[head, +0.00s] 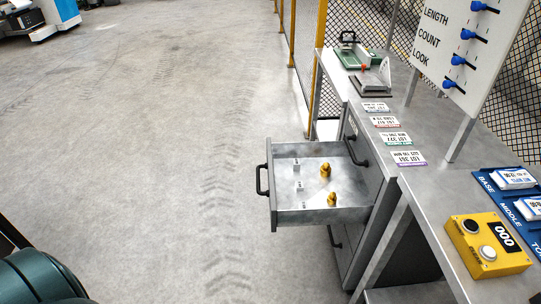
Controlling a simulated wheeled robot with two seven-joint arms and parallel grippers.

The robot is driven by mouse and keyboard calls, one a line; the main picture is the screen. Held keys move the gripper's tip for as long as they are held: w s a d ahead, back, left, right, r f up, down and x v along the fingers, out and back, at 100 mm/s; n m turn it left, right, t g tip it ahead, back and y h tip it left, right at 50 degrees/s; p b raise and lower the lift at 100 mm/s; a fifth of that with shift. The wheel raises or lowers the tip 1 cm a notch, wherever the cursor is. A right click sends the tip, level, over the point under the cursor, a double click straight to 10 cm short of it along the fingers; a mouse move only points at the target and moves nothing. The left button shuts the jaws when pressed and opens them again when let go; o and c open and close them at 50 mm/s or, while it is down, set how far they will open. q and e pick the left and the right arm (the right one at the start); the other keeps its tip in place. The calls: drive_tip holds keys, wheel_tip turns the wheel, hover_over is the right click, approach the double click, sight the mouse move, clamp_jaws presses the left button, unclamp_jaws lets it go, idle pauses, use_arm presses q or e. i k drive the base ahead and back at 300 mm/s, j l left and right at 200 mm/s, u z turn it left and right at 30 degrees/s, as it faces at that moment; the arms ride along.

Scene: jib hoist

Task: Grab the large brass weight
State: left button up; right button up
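Two brass weights stand upright in an open grey drawer (290,218). One weight (325,171) is farther back, and the other weight (332,200) is nearer to me. They look close in size, and I cannot tell surely which is the large one. Small white labels (299,185) lie in a row on the drawer floor to their left. No gripper shows in this view, and nothing touches the weights.
The drawer juts left from a grey bench (451,205), its black handle (262,180) outermost. On the bench are several lot cards (397,138), a scale-like device (370,84), a yellow button box (487,246) and a slider panel (470,50). Open concrete floor lies left.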

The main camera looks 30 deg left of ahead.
sight(326, 170)
drive_tip(key=i+j+u, duration=0.1)
drive_tip(key=j+u, duration=0.15)
drive_tip(key=j, duration=0.2)
drive_tip(key=i+j+u, duration=0.1)
drive_tip(key=j+u, duration=0.15)
drive_tip(key=j, duration=0.25)
drive_tip(key=z, duration=1.2)
drive_tip(key=i+j, duration=0.2)
drive_tip(key=j, duration=0.2)
drive_tip(key=i+j, duration=0.25)
drive_tip(key=j, duration=0.15)
drive_tip(key=i+j, duration=0.2)
drive_tip(key=j, duration=0.25)
drive_tip(key=i+j, duration=0.2)
drive_tip(key=j, duration=0.2)
